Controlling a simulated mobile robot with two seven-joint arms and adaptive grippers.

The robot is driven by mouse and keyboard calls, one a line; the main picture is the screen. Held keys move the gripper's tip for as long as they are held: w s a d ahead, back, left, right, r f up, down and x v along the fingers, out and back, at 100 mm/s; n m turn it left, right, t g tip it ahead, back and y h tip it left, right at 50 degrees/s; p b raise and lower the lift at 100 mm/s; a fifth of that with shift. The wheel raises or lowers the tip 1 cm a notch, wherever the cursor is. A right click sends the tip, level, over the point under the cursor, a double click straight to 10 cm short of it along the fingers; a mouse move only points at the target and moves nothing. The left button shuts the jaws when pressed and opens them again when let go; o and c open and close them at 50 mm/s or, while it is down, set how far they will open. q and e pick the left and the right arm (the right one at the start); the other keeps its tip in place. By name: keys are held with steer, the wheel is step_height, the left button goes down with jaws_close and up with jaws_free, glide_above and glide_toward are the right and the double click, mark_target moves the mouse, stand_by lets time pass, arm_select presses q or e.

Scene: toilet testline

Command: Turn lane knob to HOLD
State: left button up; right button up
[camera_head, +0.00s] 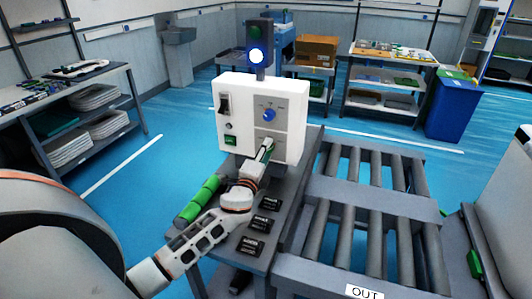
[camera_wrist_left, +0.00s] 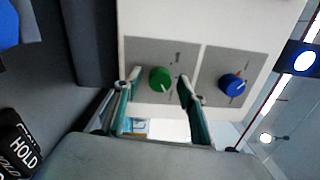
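A white control box (camera_head: 290,100) carries two grey dial plates, with a blue knob (camera_head: 269,115) on the upper one. A green knob (camera_wrist_left: 160,79) sits on the other plate in the left wrist view, where the blue knob (camera_wrist_left: 232,85) also shows. My left gripper (camera_wrist_left: 159,76) is open, its fingers on either side of the green knob with visible gaps. In the head view my left gripper (camera_head: 266,149) reaches the lower plate and hides most of that knob. The dial lettering is too small to read. My right gripper is not in view.
Black plaques (camera_head: 261,223) lie on the bench beside my left forearm; one reads HOLD (camera_wrist_left: 24,152) in the wrist view. A roller conveyor (camera_head: 372,187) stands right, with an OUT sign (camera_head: 364,292).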

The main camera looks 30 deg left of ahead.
arm_select(q)
steer(key=shift+s, duration=0.1)
steer(key=v, duration=1.1)
steer(key=shift+s, duration=0.4)
steer(key=shift+d+f, duration=0.1)
